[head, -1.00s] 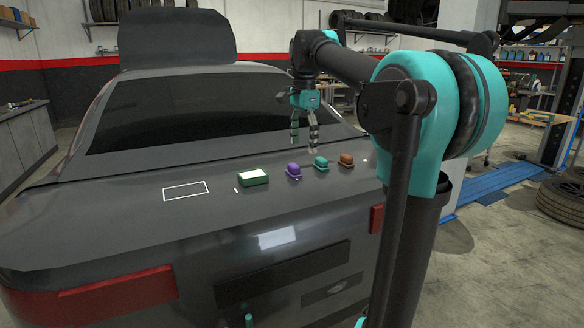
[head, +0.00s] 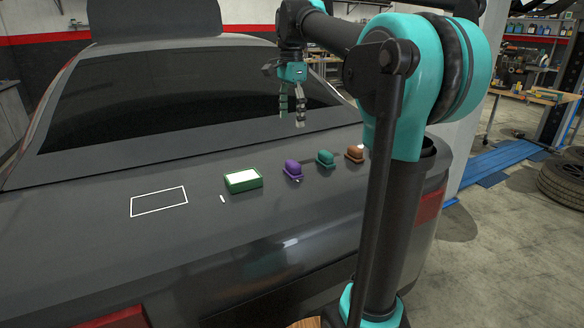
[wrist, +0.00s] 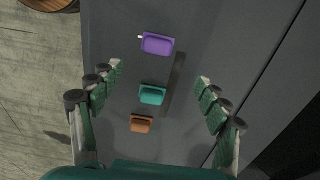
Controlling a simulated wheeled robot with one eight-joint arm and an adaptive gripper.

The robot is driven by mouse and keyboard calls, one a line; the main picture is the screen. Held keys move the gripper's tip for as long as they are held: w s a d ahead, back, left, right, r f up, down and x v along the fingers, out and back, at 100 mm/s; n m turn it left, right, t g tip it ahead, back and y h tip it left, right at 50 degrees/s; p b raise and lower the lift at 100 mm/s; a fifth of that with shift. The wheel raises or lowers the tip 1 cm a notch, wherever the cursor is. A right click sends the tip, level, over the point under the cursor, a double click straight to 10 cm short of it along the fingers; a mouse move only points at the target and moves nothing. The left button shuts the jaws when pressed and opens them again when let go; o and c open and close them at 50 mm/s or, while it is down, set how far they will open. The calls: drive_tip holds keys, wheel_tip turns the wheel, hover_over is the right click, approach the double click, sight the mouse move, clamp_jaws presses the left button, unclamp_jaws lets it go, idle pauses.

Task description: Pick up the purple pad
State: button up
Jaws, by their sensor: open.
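The purple pad (head: 293,170) stands on the grey car's trunk lid, leftmost of three similar pads in the head view. In the wrist view the purple pad (wrist: 158,43) lies at the top centre, beyond the fingertips. My gripper (head: 292,122) is open and empty, in the air above the lid and over the row of pads. In the wrist view my gripper (wrist: 160,72) has its two fingers spread wide, with the teal pad (wrist: 152,94) showing between them. Nothing touches the fingers.
The teal pad (head: 325,158) and an orange-brown pad (head: 354,153) stand to the right of the purple one. A green box with a white top (head: 243,180) and a white outlined rectangle (head: 159,201) are to the left. The rear window slopes up behind.

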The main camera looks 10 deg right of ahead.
hover_over(293, 162)
drive_tip(key=f, duration=1)
drive_tip(key=shift+a, duration=0.2)
drive_tip(key=shift+s+d+f, duration=0.1)
drive_tip(key=shift+f, duration=1.25)
drive_tip(key=shift+d+f, duration=0.1)
drive_tip(key=shift+f, duration=1.25)
drive_tip(key=c, duration=1.4)
wheel_tip(293, 162, up, 20)
